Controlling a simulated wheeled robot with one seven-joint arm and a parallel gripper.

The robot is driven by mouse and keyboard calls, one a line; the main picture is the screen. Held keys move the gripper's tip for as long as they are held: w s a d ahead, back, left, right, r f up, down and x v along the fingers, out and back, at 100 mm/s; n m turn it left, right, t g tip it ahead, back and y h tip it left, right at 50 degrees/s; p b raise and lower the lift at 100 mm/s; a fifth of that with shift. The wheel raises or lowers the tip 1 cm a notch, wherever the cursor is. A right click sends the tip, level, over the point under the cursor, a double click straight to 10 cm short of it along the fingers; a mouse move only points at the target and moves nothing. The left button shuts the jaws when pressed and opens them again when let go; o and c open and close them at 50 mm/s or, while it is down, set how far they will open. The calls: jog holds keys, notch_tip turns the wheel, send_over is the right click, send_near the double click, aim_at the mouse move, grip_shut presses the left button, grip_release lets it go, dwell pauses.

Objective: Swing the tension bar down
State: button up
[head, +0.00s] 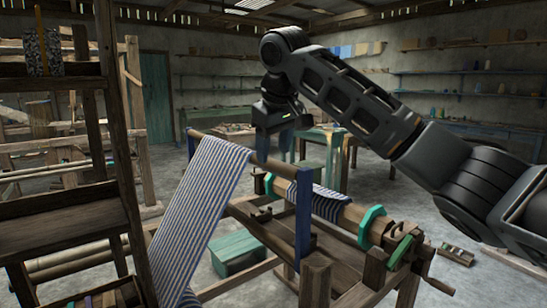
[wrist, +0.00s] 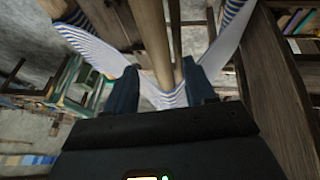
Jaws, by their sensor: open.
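The tension bar (head: 276,167) is a dark wooden rail raised on blue side arms (head: 303,215) above the loom, with blue-and-white striped cloth (head: 192,220) draped over its left part. My gripper (head: 274,146) is over the bar's middle, pointing down, its near finger overlapping the bar in the head view. In the wrist view, my open fingers (wrist: 160,90) stand on either side of wooden bars (wrist: 155,45) and striped cloth (wrist: 172,98). I cannot tell whether a finger touches the bar. Nothing is gripped.
The cloth roller (head: 350,212) with green end rings (head: 371,224) lies lower right, with a crank (head: 437,284) at its end. A tall dark wooden frame (head: 120,150) stands at left. Tables and shelves line the back.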

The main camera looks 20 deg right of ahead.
aim_at(271, 159)
jog(key=shift+x, duration=1.6)
jog(key=shift+a, duration=0.1)
grip_shut()
